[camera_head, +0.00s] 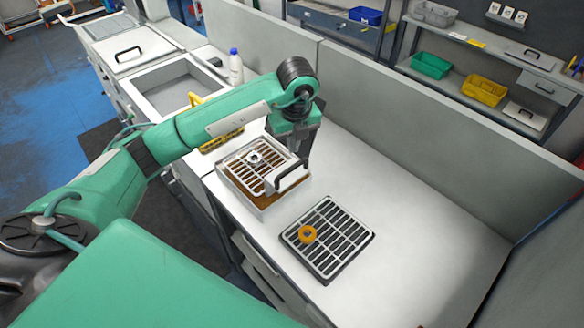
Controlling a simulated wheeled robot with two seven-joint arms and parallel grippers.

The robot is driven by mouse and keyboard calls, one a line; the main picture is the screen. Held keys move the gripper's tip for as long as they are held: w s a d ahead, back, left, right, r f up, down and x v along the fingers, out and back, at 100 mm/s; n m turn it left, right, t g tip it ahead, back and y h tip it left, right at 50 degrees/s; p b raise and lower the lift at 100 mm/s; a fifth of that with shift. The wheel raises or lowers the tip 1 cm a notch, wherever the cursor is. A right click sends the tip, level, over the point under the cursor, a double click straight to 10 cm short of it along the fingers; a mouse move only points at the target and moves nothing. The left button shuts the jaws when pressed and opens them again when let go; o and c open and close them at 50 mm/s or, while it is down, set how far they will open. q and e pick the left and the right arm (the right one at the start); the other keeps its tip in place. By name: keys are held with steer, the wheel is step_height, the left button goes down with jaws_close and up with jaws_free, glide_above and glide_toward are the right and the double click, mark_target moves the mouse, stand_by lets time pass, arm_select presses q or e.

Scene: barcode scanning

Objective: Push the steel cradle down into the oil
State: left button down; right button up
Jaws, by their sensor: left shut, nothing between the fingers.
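The steel cradle (240,168) is a pale grid rack seated at the top of a square pan (262,205) on the white counter. Brown oil (272,198) shows at the near side of the pan and between the bars. A small round metal part (254,158) sits on the cradle. A dark handle (291,172) on a light upright plate stands at the cradle's right side. My left gripper (294,149) is shut and empty, pointing down just above and behind the handle. I cannot tell whether it touches it. My right gripper is out of view.
A grated rack (328,254) with an orange ring (307,234) lies right of the pan. The counter (410,225) is clear farther right. A low grey partition (430,125) runs behind. A sink (178,88), a white bottle (235,66) and a yellow basket (222,141) are at left.

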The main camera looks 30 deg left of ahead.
mark_target(292, 167)
arm_select(q)
steer(key=shift+w+a+f+b, duration=0.15)
steer(key=shift+f+b, duration=0.8)
steer(key=shift+f, duration=0.8)
steer(key=shift+w+a+f+b, duration=0.1)
steer(key=shift+f+b, duration=0.8)
steer(key=shift+f, duration=0.85)
